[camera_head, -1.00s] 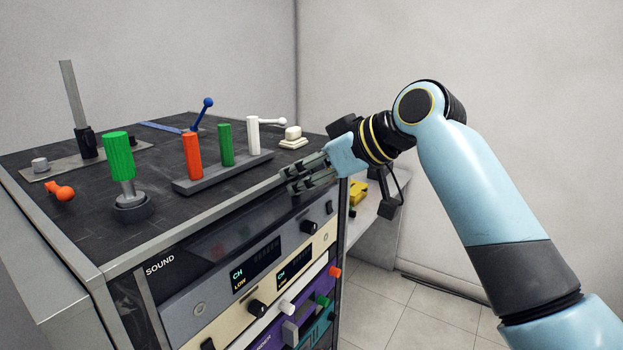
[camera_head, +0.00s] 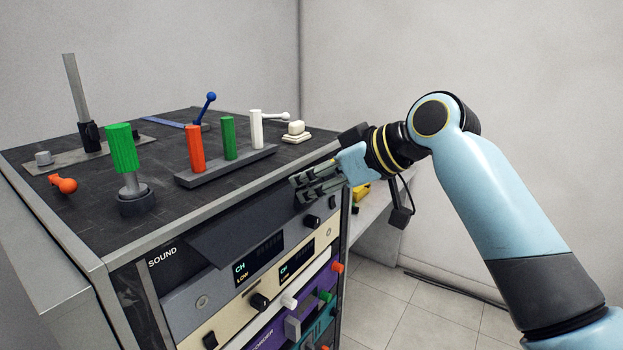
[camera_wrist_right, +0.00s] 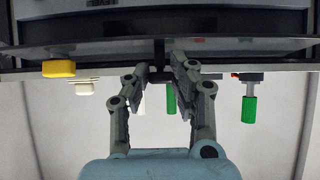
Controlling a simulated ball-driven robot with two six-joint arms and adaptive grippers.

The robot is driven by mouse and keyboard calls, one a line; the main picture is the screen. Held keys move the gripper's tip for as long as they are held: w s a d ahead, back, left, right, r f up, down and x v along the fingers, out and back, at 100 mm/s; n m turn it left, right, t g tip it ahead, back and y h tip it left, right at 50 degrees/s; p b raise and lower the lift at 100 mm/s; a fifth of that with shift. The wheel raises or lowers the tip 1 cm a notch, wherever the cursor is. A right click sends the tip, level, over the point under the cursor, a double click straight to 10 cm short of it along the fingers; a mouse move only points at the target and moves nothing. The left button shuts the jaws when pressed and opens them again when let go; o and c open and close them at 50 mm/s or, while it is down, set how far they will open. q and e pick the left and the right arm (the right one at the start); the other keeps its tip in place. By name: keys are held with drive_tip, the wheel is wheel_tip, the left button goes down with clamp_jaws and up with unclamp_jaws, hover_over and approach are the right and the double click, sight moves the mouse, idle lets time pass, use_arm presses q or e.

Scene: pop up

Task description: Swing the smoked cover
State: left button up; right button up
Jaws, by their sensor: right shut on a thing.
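The smoked cover (camera_head: 240,235) is a dark panel on the front of the top unit, marked SOUND. It is tilted outward and up, with the lit CH display visible below it. My right gripper (camera_head: 299,190) is at the right end of the cover, just in front of the cabinet's upper front edge. In the right wrist view the fingers (camera_wrist_right: 160,72) are close together on the cover's edge (camera_wrist_right: 235,46), shut on it. The exact contact is partly hidden by the fingers. My left gripper is not in view.
On the cabinet top (camera_head: 75,200) stand a green handle (camera_head: 121,150), a rack with orange, green and white posts (camera_head: 228,165), a blue-knobbed lever (camera_head: 205,108) and an orange knob (camera_head: 63,184). Knobs (camera_head: 258,302) protrude on the units below. Open floor lies to the right.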

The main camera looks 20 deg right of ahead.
drive_tip(key=shift+s+d+f, duration=0.1)
drive_tip(key=shift+s+f, duration=0.05)
drive_tip(key=shift+f, duration=0.3)
drive_tip(key=shift+s+d+f, duration=0.1)
drive_tip(key=shift+f, duration=0.35)
wheel_tip(320, 180, down, 2)
drive_tip(key=shift+f+b, duration=0.1)
drive_tip(key=shift+b, duration=0.7)
drive_tip(key=shift+a+f+b, duration=0.1)
drive_tip(key=shift+f+b, duration=0.45)
drive_tip(key=shift+f, duration=0.4)
clamp_jaws()
drive_tip(key=shift+w+f, duration=0.1)
drive_tip(key=shift+f, duration=0.05)
